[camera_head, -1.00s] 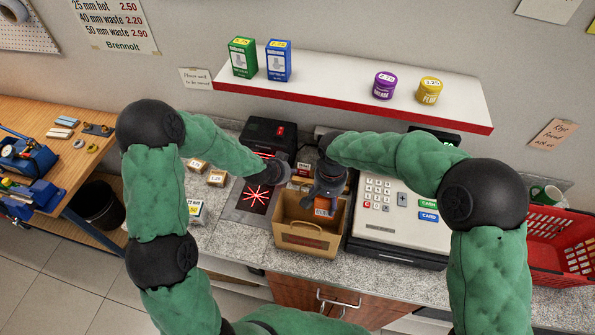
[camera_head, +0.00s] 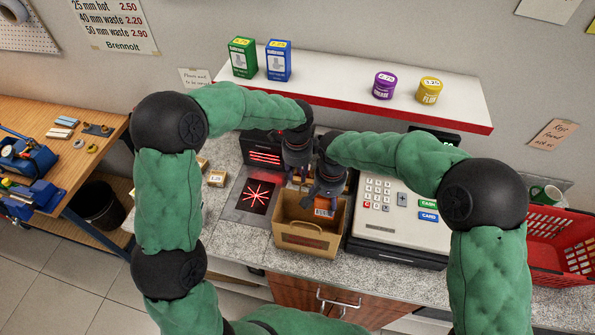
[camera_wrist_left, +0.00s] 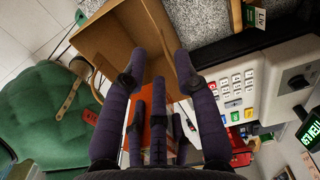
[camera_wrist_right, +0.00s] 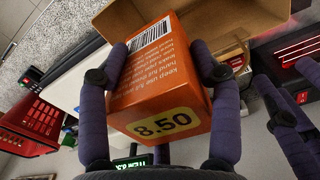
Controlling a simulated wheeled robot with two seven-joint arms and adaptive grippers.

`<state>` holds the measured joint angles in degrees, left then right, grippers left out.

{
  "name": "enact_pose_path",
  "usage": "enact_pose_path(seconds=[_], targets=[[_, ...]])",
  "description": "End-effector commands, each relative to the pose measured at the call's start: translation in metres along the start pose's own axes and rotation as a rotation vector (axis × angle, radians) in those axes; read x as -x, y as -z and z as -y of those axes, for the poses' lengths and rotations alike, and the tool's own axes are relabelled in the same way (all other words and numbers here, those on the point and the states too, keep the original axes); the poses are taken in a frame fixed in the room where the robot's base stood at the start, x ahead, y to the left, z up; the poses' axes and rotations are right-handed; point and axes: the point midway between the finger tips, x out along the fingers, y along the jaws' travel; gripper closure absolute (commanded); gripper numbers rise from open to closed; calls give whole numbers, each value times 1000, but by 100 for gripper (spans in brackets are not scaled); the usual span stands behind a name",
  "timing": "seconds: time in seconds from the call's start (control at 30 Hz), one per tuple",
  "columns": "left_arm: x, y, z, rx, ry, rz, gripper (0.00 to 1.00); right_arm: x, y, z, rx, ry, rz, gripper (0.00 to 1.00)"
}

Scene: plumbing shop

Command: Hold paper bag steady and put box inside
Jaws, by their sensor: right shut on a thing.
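The open brown paper bag (camera_head: 310,240) stands upright on the counter, its mouth facing up. My right gripper (camera_head: 325,190) is shut on the orange box (camera_head: 324,207), holding it at the bag's mouth. In the right wrist view the box (camera_wrist_right: 160,90) shows a barcode and an 8.50 label between the fingers, with the bag (camera_wrist_right: 200,20) beyond it. My left gripper (camera_head: 298,170) is at the bag's far rim, close beside the right one. In the left wrist view its fingers (camera_wrist_left: 160,78) are apart, with the bag (camera_wrist_left: 120,40) just ahead. Whether they touch the rim is unclear.
The cash register (camera_head: 395,215) stands close on the bag's right. A shelf (camera_head: 350,90) overhangs behind. A red basket (camera_head: 560,245) is at far right.

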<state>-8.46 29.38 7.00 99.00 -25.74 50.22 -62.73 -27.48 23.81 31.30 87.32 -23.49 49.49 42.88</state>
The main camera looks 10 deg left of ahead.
Motion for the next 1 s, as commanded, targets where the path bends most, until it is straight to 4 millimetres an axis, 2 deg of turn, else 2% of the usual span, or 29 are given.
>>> enact_pose_path(seconds=[0.17,0.7,1.0], targets=[[-12,-1,-2,-1,-10,10,70,0,0,0,0,0,-1,95],[-97,-2,-3,-1,-10,8,70,0,0,0,0,1,-1,95],[-118,-2,-2,0,-5,7,70,0,0,0,0,0,-1,95]])
